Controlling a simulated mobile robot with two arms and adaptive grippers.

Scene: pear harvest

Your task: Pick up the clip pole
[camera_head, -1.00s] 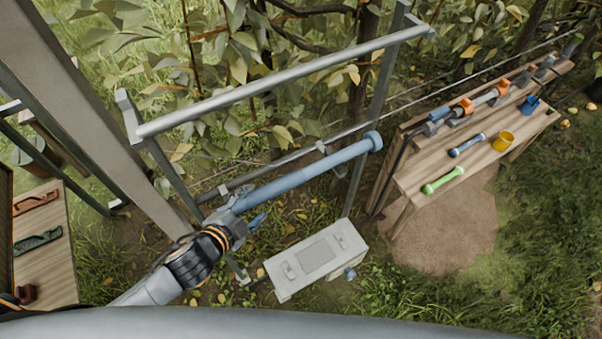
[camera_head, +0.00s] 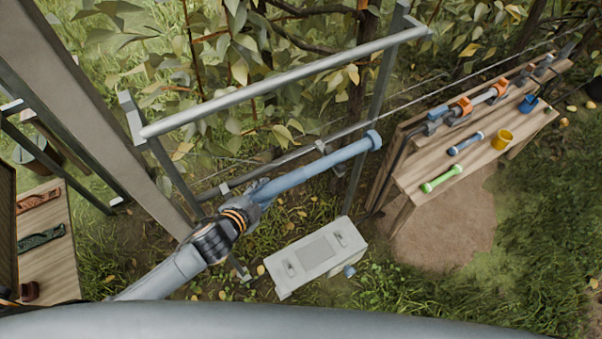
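A long blue pole (camera_head: 320,166) with a round, wider far end slants across the metal rack in the middle; I take it to be the clip pole. My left gripper (camera_head: 262,190) is at the pole's lower left end and overlaps it in the picture. The fingers are small and seen nearly edge-on, so I cannot tell whether they are shut on the pole. The pole's near end is hidden by the gripper. My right gripper is not in view.
A metal rack (camera_head: 285,87) stands around the pole, with a lower rail behind it. A pale box (camera_head: 316,256) sits on the ground below.

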